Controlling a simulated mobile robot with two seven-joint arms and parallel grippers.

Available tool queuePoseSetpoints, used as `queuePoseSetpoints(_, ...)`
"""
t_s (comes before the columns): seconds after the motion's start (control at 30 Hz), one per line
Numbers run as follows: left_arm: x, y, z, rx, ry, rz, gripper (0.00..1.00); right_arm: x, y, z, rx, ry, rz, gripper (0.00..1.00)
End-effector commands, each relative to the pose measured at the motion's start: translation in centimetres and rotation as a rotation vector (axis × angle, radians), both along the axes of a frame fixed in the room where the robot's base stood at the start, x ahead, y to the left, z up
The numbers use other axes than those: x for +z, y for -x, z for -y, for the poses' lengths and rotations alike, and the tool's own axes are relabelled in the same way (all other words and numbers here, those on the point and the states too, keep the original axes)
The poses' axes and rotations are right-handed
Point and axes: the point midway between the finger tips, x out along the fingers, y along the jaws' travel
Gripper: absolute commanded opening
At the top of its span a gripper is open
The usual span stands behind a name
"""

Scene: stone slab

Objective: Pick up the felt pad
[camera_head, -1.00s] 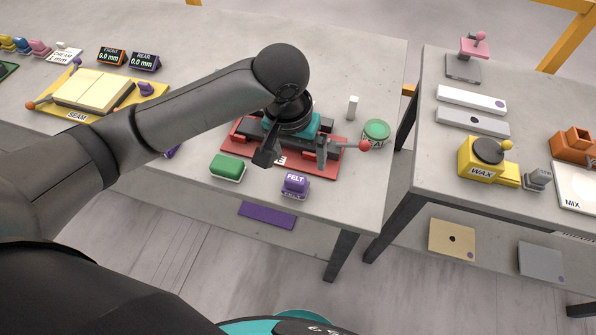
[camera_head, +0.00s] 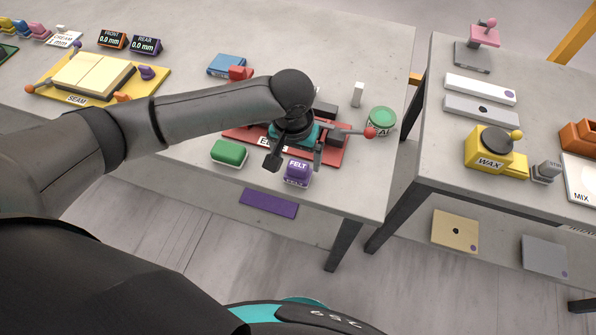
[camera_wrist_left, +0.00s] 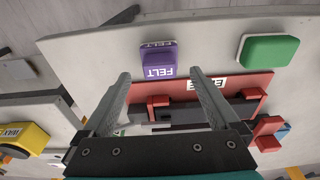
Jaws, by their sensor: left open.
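The felt pad (camera_head: 298,171) is a small purple block with a white FELT label, near the front edge of the middle table. In the left wrist view the felt pad (camera_wrist_left: 158,59) lies just beyond the fingertips, roughly centred between them. My left gripper (camera_head: 295,162) is open and empty, pointing down, with its fingers apart around the near side of the red fixture and close to the pad. The fingers also show in the left wrist view (camera_wrist_left: 161,75). I cannot tell the exact height above the pad. My right gripper is not in view.
A green block (camera_head: 229,153) sits left of the pad. The red fixture (camera_head: 247,133) with a red-knobbed lever (camera_head: 370,132) stands behind it. A round green-topped container (camera_head: 382,119) is to the right. A purple panel (camera_head: 268,203) lies lower, beyond the table's front edge.

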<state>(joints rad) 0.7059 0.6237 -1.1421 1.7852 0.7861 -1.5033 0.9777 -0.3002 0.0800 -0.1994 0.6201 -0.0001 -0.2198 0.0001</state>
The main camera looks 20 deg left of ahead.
Motion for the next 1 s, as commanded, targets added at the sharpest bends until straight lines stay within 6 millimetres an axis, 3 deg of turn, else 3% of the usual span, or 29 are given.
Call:
queuePoseSetpoints(0.23, -3.7, -0.6, 0.1, 0.0, -0.001, -0.001, 0.95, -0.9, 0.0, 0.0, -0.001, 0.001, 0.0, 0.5)
queuePoseSetpoints(0.57, -4.3, -0.7, 0.1, -0.001, 0.0, 0.0, 0.95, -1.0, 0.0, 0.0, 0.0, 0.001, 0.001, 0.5)
queuePoseSetpoints(1.0, -4.2, -0.7, 0.1, -0.001, 0.0, 0.001, 0.46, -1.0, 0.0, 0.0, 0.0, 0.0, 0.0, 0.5)
